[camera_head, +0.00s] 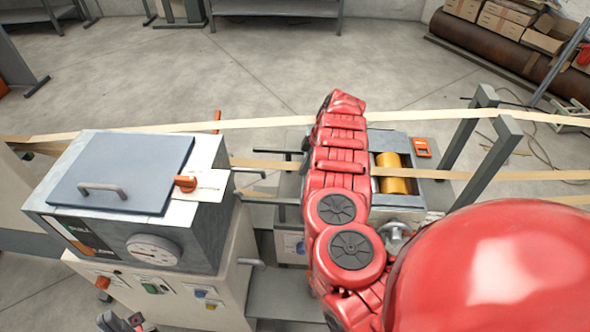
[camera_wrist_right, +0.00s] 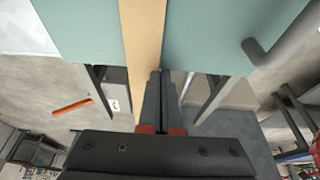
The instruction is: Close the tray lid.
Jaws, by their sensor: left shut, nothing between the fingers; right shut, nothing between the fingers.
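In the head view, a flat blue-grey lid (camera_head: 125,172) with a grey bar handle (camera_head: 103,188) lies on top of the grey box at left. In the right wrist view, a teal panel (camera_wrist_right: 75,30) with a grey bar handle (camera_wrist_right: 280,38) fills the top; I cannot tell whether it is the tray lid. My right gripper (camera_wrist_right: 161,75) is shut and empty, its fingertips close to a tan strip (camera_wrist_right: 144,50) that crosses the panel. In the head view my red right arm hides that gripper. My left gripper (camera_head: 121,319) is partly cut off at the bottom edge, shut and empty.
Tan strips (camera_head: 265,122) run across the machines. A yellow roll (camera_head: 393,172) sits in a grey frame right of my right arm. Grey posts (camera_head: 490,150) stand further right. The box has a dial (camera_head: 154,250) and an orange knob (camera_head: 186,183). Open floor lies behind.

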